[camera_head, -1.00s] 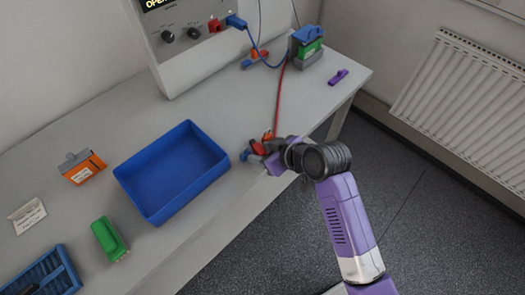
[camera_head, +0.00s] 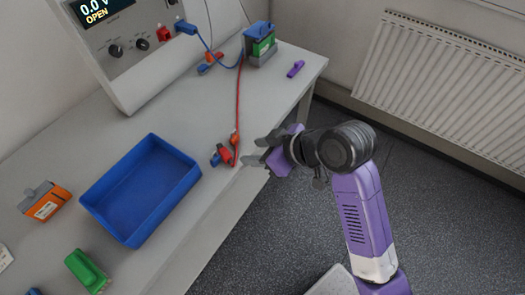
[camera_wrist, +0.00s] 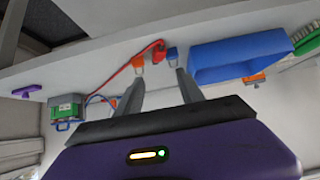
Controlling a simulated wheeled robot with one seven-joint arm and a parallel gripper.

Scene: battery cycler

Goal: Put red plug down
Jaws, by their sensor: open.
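The red plug (camera_head: 225,154) lies on the grey table near its front edge, right of the blue tray, with a red cable running back from it. A blue piece (camera_head: 215,160) and an orange piece (camera_head: 235,138) sit close beside it. In the wrist view the red plug (camera_wrist: 156,46) shows just beyond the fingertips, between the orange and blue pieces. My gripper (camera_head: 252,151) is open and empty, right of the plug and apart from it, at the table's front edge. Its spread fingers also show in the wrist view (camera_wrist: 160,77).
An empty blue tray (camera_head: 140,190) stands to the left. The cycler (camera_head: 135,45) reads 0.0 V OPEN. A green battery in a holder (camera_head: 262,47) and a purple piece (camera_head: 296,69) are at the back right. An orange battery (camera_head: 45,203) and green one (camera_head: 86,270) lie left.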

